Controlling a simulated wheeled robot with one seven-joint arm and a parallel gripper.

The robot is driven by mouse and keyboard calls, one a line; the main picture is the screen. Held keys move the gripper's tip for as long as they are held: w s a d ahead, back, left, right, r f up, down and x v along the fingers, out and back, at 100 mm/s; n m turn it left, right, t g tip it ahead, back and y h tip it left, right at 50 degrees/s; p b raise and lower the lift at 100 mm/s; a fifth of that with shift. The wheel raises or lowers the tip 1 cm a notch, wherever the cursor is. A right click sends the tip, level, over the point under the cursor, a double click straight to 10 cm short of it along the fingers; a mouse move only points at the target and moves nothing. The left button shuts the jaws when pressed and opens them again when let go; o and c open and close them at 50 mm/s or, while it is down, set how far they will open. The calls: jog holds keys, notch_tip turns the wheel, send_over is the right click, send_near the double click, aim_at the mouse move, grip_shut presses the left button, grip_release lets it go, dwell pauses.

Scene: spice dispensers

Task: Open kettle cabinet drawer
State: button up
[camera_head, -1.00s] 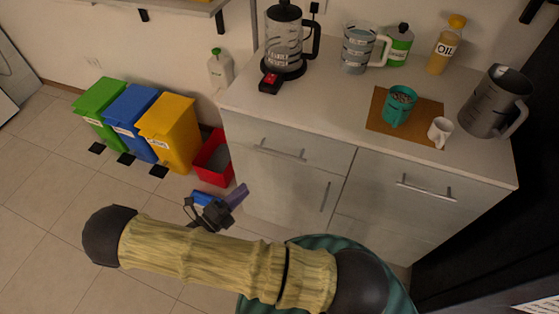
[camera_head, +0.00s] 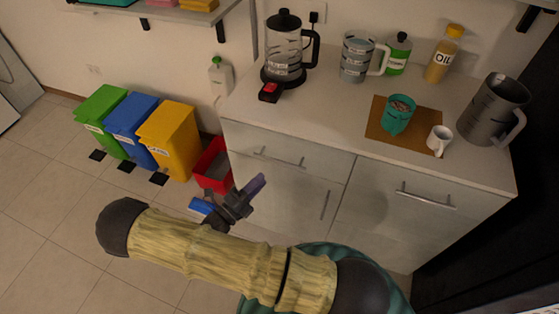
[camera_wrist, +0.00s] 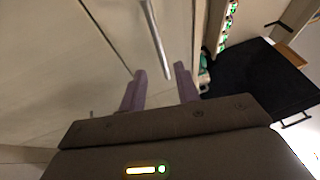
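The kettle (camera_head: 285,50) stands on the counter at the left end of the cabinet. Below it is a pale grey drawer front (camera_head: 320,163) with a horizontal metal bar handle (camera_head: 279,157); the drawer looks shut. My gripper (camera_head: 258,183) is just in front of the cabinet, below and left of that handle. In the wrist view my gripper (camera_wrist: 160,72) has its two purple fingers apart with nothing held. A metal bar handle (camera_wrist: 155,40) lies ahead of the fingertips, its near end between them in the picture; whether it touches them I cannot tell.
A lower door with a vertical handle (camera_head: 325,205) is under the drawer. A wider drawer with a handle (camera_head: 426,196) is to the right. A red bin (camera_head: 213,167) and a yellow bin (camera_head: 168,140) stand left of the cabinet. The floor (camera_head: 50,230) is clear at the left.

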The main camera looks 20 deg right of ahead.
aim_at(280, 161)
jog(key=x, duration=0.9)
jog(key=shift+w+d+r, duration=0.1)
jog(key=shift+w+d, duration=0.05)
jog(key=shift+d, duration=0.15)
grip_shut()
